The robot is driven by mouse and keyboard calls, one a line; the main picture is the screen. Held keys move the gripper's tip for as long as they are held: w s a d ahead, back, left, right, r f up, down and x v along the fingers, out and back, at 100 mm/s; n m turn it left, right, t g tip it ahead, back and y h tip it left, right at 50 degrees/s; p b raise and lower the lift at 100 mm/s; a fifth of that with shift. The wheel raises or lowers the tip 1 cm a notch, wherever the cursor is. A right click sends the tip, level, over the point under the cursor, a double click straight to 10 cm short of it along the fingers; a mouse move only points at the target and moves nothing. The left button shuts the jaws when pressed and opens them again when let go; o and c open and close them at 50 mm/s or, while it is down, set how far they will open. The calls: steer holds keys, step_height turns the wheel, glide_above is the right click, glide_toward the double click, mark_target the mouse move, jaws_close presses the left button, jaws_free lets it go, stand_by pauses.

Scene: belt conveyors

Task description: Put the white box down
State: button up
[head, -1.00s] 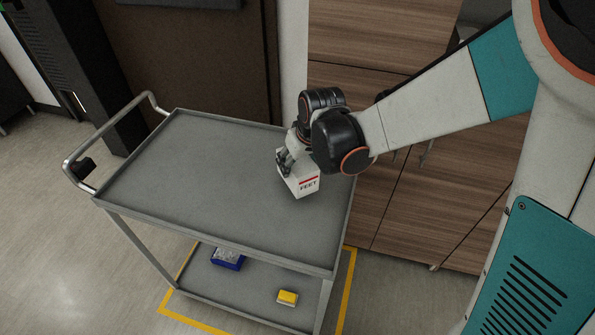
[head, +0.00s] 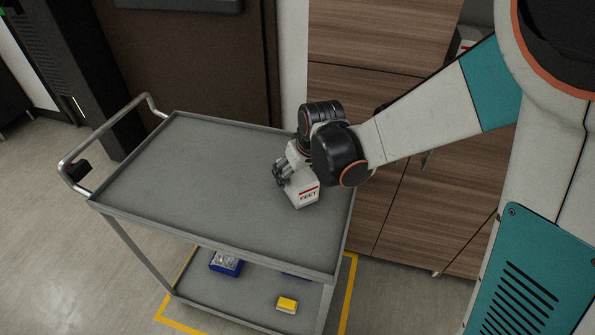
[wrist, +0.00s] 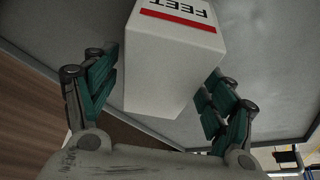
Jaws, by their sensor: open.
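The white box (head: 304,189) has a red stripe and the word FEET. It sits on the right part of the grey top shelf of the cart (head: 200,180), and looks to be resting on it. My gripper (head: 284,175) is over the box's upper left in the head view. In the wrist view my gripper (wrist: 160,95) is open, with its green finger pads on either side of the white box (wrist: 165,70). The box's underside is hidden.
The cart's lower shelf holds a blue box (head: 226,263) and a yellow box (head: 287,304). Wooden cabinets (head: 400,215) stand close behind the cart's right side. A rail handle (head: 105,125) is at the cart's left end. Most of the top shelf is bare.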

steer(key=p+v, duration=0.8)
steer(key=v, duration=0.3)
steer(key=shift+r, duration=0.15)
steer(key=shift+s+d+r+p, duration=0.1)
steer(key=shift+s+r+p, duration=0.25)
steer(key=shift+r+p, duration=0.1)
